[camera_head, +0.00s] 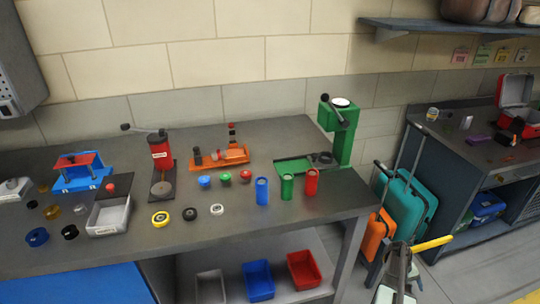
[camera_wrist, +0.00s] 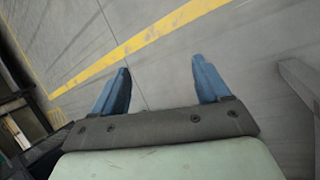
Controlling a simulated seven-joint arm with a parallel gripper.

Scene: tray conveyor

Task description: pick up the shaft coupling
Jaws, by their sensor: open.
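I cannot tell for sure which item is the shaft coupling. Candidates on the workbench (camera_head: 245,232) in the head view are small round parts: a blue ring (camera_head: 37,237), a black one (camera_head: 69,232), a yellow one (camera_head: 160,218), another black one (camera_head: 190,214) and a white one (camera_head: 217,209). Blue (camera_head: 262,191), green (camera_head: 287,187) and red (camera_head: 312,183) cylinders stand at the right. My gripper (camera_wrist: 160,65) is open and empty in the wrist view, with bare floor beyond its blue fingers. None of the bench parts show there.
A grey bin (camera_head: 108,216) sits among the left parts. A red press (camera_head: 160,152), an orange fixture (camera_head: 222,156) and a green press (camera_head: 342,130) stand at the back. Teal (camera_head: 410,197) and orange (camera_head: 378,236) suitcases stand right of the bench. Its front right surface is clear.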

